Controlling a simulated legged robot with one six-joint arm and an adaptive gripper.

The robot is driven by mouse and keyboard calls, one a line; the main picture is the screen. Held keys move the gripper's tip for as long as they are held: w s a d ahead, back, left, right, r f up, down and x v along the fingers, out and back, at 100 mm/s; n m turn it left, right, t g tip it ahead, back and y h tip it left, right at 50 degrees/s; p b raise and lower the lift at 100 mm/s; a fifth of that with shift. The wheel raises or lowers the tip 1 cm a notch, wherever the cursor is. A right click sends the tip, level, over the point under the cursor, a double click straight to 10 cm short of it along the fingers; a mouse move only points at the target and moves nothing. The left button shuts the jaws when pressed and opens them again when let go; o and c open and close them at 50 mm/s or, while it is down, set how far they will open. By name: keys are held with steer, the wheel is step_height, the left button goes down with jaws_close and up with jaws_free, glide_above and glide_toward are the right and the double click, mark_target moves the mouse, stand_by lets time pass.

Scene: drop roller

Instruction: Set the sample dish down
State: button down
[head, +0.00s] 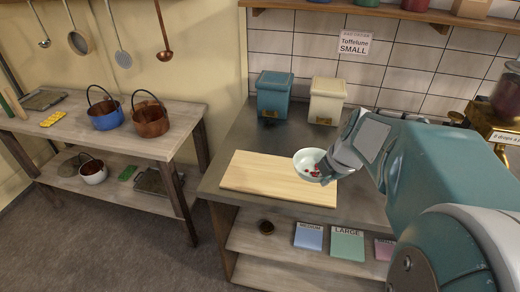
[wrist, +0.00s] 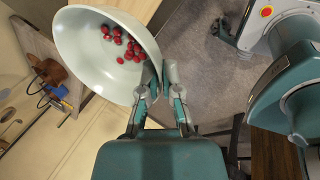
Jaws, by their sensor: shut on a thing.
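The sample dish is a pale white bowl (head: 306,156) with several small red pieces in it. In the head view it is over the right part of a light wooden board (head: 258,178); I cannot tell whether it touches the board. My gripper (head: 327,170) is shut on the bowl's near right rim. The wrist view shows the bowl (wrist: 85,50) large at upper left, with the gripper fingers (wrist: 160,88) at its rim and the red pieces gathered on the side near them. My arm hides the counter to the right.
A teal canister (head: 274,95) and a cream canister (head: 326,102) stand behind on the metal counter (head: 240,138). A brass machine (head: 497,118) is at right. Colored labelled cards, including a green one (head: 346,244), lie on the lower shelf. The board's left part is clear.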

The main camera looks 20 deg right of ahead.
mark_target(303, 164)
steer(key=w+f, duration=0.1)
steer(key=w, duration=0.2)
steer(key=w+a+f, duration=0.1)
steer(key=w, duration=0.2)
steer(key=w+f, duration=0.2)
steer(key=w, duration=0.1)
steer(key=shift+a, duration=0.2)
steer(key=w+f, duration=0.2)
steer(key=f, duration=0.1)
steer(key=w+f, duration=0.2)
steer(key=shift+a, duration=0.3)
steer(key=shift+w+f, duration=0.4)
steer(key=shift+f, duration=1.55)
steer(key=c, duration=0.8)
jaws_free()
steer(key=shift+f, duration=0.1)
